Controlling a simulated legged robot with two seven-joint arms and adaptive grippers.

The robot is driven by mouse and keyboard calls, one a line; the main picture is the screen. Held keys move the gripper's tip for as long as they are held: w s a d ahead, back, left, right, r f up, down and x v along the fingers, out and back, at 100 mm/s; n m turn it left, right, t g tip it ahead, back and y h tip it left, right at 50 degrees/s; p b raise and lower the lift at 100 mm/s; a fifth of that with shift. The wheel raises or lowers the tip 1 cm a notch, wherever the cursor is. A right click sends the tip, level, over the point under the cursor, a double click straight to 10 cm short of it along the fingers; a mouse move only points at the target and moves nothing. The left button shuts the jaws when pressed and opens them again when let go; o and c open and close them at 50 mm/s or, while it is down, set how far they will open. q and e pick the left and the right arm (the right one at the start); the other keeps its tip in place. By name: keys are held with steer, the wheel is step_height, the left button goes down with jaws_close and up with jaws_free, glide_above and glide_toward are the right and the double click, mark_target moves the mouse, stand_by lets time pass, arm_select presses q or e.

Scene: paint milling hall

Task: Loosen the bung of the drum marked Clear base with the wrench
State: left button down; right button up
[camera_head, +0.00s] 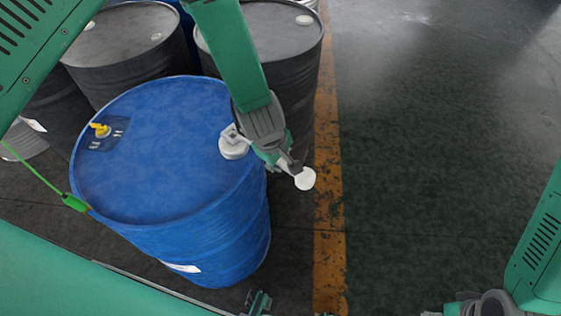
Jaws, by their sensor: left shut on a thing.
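A blue drum (160,150) stands upright at left centre. No name can be read on it; a white label (182,268) low on its side is too small to read. A pale round bung (233,150) sits near the right edge of its lid. My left gripper (279,160) is shut on the pale wrench (305,179), just beyond the drum's right rim. The wrench's round end sticks out to the right. Its other end appears to be at the bung; whether it is engaged cannot be told. Part of my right gripper (258,302) shows at the bottom edge, cut off.
A yellow tap-like fitting (101,130) is on the lid's left side. A green cable with a clip (74,202) touches the left rim. Dark drums (122,38) stand behind. Right of the worn yellow floor line (328,190), the dark floor (430,150) is clear.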

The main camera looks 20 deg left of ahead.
arm_select(q)
steer(key=shift+r, duration=1.65)
steer(key=shift+r, duration=2.4)
